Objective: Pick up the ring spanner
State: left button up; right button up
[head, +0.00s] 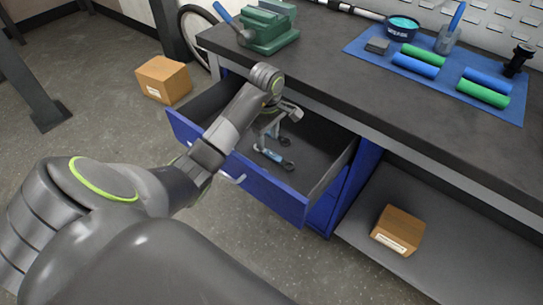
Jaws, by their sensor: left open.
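The blue drawer (240,178) under the workbench is pulled open. Inside it lies a spanner-like tool with a light blue middle and a dark end (288,166), probably the ring spanner; its far part is close to my gripper. My left gripper (272,138) is open over the drawer, pointing down, just above and behind this tool. I cannot tell whether its fingers touch anything. A second dark tool end (285,141) shows beside the fingers, partly hidden. My left arm covers the drawer's left part. My right gripper is out of view.
The dark workbench top (330,60) overhangs the drawer's back. On it are a green vise (268,28) and a blue mat (440,75) with grips and a tub. Cardboard boxes stand on the floor (163,80) and lower shelf (397,230).

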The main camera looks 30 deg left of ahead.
aim_at(269, 152)
pick_arm(q)
jog(key=shift+d+f+b, duration=0.1)
jog(key=shift+f+b, duration=0.2)
jog(key=shift+f, duration=0.25)
jog(key=shift+d+f, duration=0.15)
jog(key=shift+f, duration=1.85)
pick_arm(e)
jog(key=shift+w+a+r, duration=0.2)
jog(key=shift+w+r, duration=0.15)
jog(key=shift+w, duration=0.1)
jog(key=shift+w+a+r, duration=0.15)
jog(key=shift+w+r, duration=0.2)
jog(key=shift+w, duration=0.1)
pick_arm(q)
grip_shut()
jog(key=shift+r, duration=0.1)
